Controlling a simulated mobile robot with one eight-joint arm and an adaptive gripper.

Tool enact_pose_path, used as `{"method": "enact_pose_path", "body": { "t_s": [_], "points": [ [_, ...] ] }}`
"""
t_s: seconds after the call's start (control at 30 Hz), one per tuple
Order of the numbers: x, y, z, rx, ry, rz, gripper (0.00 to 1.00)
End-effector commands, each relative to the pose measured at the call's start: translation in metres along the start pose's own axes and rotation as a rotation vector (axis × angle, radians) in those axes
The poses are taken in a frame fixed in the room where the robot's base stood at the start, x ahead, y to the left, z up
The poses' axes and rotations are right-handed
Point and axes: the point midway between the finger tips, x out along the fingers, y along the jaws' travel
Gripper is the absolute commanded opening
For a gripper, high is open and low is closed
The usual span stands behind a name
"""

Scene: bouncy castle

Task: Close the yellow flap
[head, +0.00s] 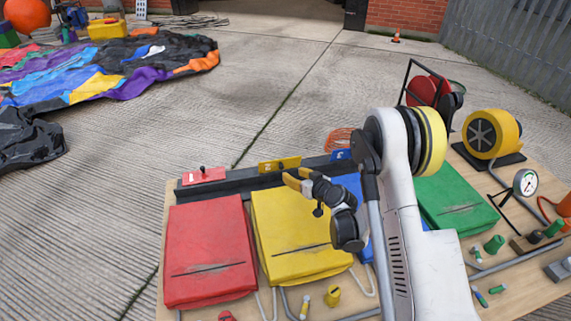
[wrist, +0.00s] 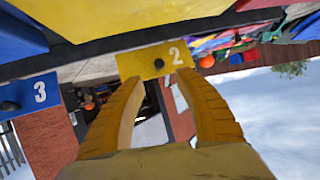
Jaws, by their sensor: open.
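The yellow flap (head: 279,164) is a small yellow plate marked 2, standing raised at the back of the yellow panel (head: 290,235). In the wrist view the flap (wrist: 140,67) fills the top middle, with a dark knob on its face. My gripper (head: 298,176) is open and empty, just in front of the flap and slightly to its right. In the wrist view the yellow fingers of my gripper (wrist: 158,80) point at the flap, their tips either side below the knob. I cannot tell whether they touch it.
A blue flap marked 3 (wrist: 38,95) stands raised beside the yellow one. A dark rail (head: 230,188) runs behind the panels. A yellow blower (head: 491,133) stands at the right.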

Motion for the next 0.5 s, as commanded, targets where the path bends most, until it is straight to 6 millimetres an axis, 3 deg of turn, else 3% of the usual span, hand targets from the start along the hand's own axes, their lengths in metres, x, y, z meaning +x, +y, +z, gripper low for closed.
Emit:
{"method": "enact_pose_path", "body": {
  "t_s": [0.3, 0.5],
  "points": [
    [0.064, 0.000, 0.003, -0.002, 0.000, -0.001, 0.41],
    [0.084, 0.000, 0.001, 0.001, 0.000, 0.000, 0.41]
  ]
}}
